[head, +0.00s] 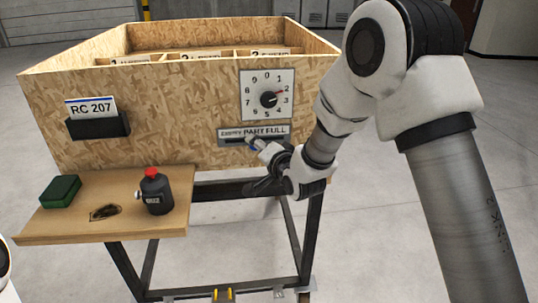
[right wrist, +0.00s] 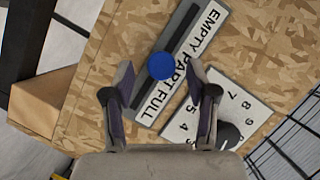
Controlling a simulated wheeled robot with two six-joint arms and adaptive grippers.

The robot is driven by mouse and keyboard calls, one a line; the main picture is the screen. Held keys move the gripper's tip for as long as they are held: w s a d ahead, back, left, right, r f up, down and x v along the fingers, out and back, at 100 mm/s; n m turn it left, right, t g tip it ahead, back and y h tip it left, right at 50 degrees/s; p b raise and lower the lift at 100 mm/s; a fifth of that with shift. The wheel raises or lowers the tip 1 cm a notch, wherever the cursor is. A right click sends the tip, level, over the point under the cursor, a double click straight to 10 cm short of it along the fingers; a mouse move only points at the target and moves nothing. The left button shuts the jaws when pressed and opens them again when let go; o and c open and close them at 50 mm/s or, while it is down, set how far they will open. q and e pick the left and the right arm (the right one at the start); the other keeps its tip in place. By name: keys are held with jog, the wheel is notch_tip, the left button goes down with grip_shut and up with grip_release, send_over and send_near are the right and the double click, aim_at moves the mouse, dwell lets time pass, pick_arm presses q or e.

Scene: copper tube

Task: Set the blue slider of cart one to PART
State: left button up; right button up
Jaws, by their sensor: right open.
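The cart (head: 180,105) is a chipboard box on a dark frame. On its front is a grey slider plate (head: 228,141) lettered EMPTY, PART, FULL; the plate also shows in the right wrist view (right wrist: 207,20), with a dark slot. The round blue slider knob (right wrist: 161,66) sits on the slot beside the word PART. My right gripper (right wrist: 160,76) is open, with one finger on either side of the knob; contact is not clear. In the head view my right gripper (head: 258,152) is at the plate and partly hides it. My left gripper is not in view.
A numbered dial (head: 268,97) is just above the plate, close to my right arm. A card reading RC 207 (head: 91,108) sits in a black holder.

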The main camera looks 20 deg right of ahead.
jog(key=v, duration=0.9)
jog(key=shift+d+f, duration=0.1)
jog(key=s+f+g+p, duration=0.1)
jog(key=s+f+g, duration=0.4)
jog(key=f, duration=0.8)
jog(key=s+f+g, duration=0.2)
jog(key=s+f, duration=0.4)
jog(key=f, duration=0.7)
jog(key=s+f+n+g, duration=0.4)
jog(key=s+f+n, duration=0.1)
jog(key=s, duration=0.6)
jog(key=s+f+n+g+p, duration=0.1)
jog(key=s+f+n+g, duration=0.3)
jog(key=s, duration=0.7)
jog(key=shift+a+f+n+g+h, duration=0.3)
jog(key=shift+a+f+n+h, duration=0.1)
jog(key=shift+f+n, duration=0.5)
